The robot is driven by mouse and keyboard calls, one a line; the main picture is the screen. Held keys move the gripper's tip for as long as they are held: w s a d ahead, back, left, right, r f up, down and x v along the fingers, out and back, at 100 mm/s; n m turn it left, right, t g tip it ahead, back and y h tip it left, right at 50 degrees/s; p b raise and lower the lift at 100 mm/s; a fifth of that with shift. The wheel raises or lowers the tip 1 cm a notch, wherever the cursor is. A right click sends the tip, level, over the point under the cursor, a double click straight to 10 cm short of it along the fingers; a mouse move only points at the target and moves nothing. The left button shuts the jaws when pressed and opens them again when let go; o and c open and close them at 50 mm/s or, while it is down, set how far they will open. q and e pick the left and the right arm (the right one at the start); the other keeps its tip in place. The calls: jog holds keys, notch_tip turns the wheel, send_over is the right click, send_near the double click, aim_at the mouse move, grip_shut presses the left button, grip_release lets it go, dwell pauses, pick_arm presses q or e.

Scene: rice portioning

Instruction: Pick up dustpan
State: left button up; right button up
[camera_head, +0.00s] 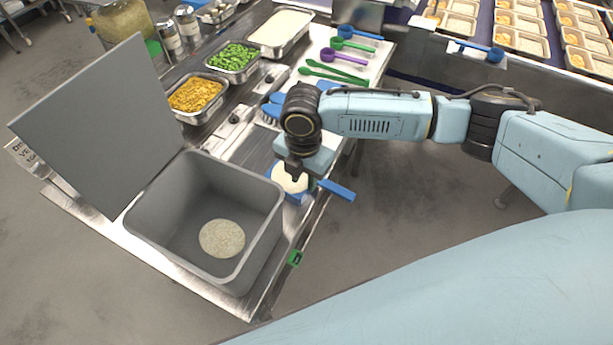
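The blue dustpan (338,190) lies near the front edge of the metal counter, just right of the grey bin. Its handle points to the lower right, and a pale patch shows on its pan part. My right gripper (296,176) points down right over the pan part, at the left of the handle. The wrist covers part of the dustpan and hides the fingers, so I cannot tell whether they are open or touching it. My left gripper is out of view.
A grey bin (140,222) with rice at its bottom and a raised lid (95,125) stands at left. Trays of corn (195,94), peas (233,58) and rice (281,30) line the back. Green spoons (335,75) and a purple scoop (345,57) lie behind my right arm.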

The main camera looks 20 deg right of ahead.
aim_at(306, 191)
jog(key=shift+s+d+f, duration=0.1)
jog(key=shift+f, duration=0.55)
notch_tip(306, 191, down, 4)
jog(key=shift+d+r, duration=0.15)
jog(key=shift+f, duration=0.25)
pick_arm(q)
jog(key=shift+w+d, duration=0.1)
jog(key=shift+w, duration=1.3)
pick_arm(e)
grip_shut()
